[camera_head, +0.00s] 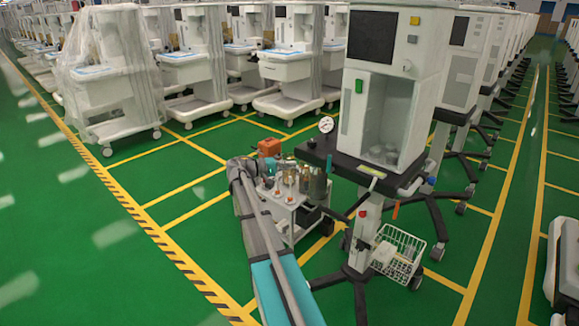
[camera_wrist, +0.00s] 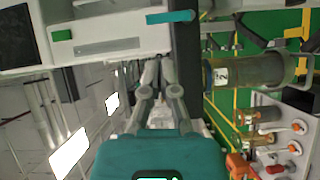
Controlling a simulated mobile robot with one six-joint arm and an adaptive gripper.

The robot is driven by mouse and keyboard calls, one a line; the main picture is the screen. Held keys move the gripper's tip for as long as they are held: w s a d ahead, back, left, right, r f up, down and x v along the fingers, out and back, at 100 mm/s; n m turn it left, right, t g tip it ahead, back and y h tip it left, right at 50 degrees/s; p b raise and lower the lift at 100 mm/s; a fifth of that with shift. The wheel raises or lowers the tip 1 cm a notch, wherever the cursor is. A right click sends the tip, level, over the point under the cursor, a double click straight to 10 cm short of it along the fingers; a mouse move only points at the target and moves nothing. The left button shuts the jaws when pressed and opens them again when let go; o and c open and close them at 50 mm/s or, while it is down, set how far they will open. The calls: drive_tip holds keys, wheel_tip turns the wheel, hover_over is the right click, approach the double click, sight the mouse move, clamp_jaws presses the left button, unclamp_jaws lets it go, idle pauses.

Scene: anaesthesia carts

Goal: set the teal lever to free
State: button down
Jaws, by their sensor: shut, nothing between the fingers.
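A teal lever (camera_wrist: 171,16), a short flat bar, shows at the top of the wrist view, crossing the black edge (camera_wrist: 186,62) of the cart's worktop. In the head view a small teal piece (camera_head: 329,163) shows at the left of the cart front, too small to read its setting. My gripper (camera_wrist: 160,62) is shut and empty in the wrist view, its fingertips pointing up the picture, below the lever and apart from it. In the head view my arm reaches in from below, and the fingers cannot be made out.
A white cart cabinet (camera_head: 383,118) stands beside my arm. A cylinder canister (camera_wrist: 250,74) is right of my gripper. A small trolley (camera_head: 288,208) carries bottles, and an orange box (camera_head: 269,147) is near it. A wire basket (camera_head: 398,250) hangs low. Green floor lies open at left.

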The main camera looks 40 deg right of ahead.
sight(329, 161)
drive_tip(key=x, duration=1.1)
drive_tip(key=shift+s+d, duration=0.2)
drive_tip(key=shift+d, duration=0.15)
drive_tip(key=shift+s+d, duration=0.4)
drive_tip(key=shift+s, duration=0.05)
drive_tip(key=r+p+v, duration=0.2)
drive_tip(key=v, duration=1.1)
drive_tip(key=shift+a+r+p, duration=0.35)
drive_tip(key=shift+a+p, duration=0.05)
drive_tip(key=shift+s, duration=0.1)
